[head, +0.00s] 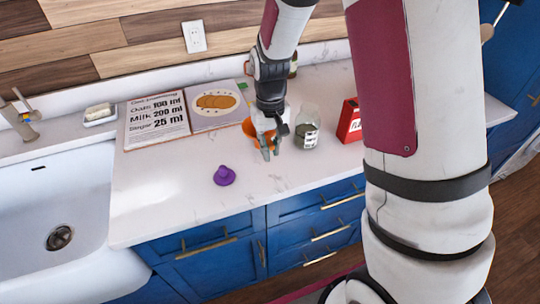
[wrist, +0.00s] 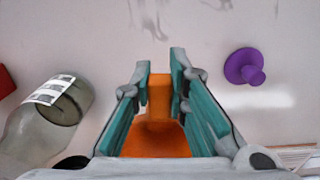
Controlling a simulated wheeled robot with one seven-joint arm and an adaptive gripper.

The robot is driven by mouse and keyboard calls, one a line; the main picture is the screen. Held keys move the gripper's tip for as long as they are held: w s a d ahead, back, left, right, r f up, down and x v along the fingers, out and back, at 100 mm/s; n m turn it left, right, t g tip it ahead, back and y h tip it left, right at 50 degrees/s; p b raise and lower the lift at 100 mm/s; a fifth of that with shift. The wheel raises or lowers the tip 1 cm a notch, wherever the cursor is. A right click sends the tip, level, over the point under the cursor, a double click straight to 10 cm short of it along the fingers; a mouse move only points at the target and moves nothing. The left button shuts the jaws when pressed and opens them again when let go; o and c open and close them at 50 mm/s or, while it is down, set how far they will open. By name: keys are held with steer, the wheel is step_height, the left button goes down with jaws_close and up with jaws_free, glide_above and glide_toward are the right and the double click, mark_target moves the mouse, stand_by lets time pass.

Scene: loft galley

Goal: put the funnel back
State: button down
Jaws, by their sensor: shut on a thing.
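My gripper (head: 270,152) points down over the middle of the counter. Its teal-padded fingers (wrist: 161,62) are shut on an orange funnel-like piece, the orange funnel (wrist: 156,138). Its narrow part sits between the pads, and its wide part shows nearer the palm. In the head view the orange funnel (head: 249,127) is partly hidden by the fingers; whether it touches the counter is hard to tell. A small purple piece with a round brim and a knob (head: 224,176) stands on the counter, left of and in front of the gripper; it also shows in the wrist view (wrist: 245,67).
A labelled glass jar (head: 307,126) stands close right of my gripper, with a red box (head: 350,121) farther right. A recipe board (head: 156,120) and a picture board (head: 216,104) are behind left. A sink (head: 60,205) is at left. The front counter is mostly clear.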

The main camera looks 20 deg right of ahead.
steer(key=shift+w+f+p, duration=0.1)
steer(key=shift+f+p, duration=0.25)
steer(key=shift+f, duration=1.45)
steer(key=shift+f, duration=0.1)
steer(key=c, duration=1.6)
jaws_free()
steer(key=shift+o, duration=0.2)
step_height(320, 180, up, 12)
steer(key=shift+r+b, duration=0.25)
steer(key=shift+b, duration=0.45)
steer(key=s+r+t, duration=0.2)
steer(key=s+r, duration=0.5)
steer(key=s, duration=0.3)
steer(key=s+r+t, duration=0.3)
steer(key=s+r, duration=0.5)
steer(key=s, duration=0.2)
steer(key=shift+s+t, duration=0.3)
steer(key=shift+s, duration=0.1)
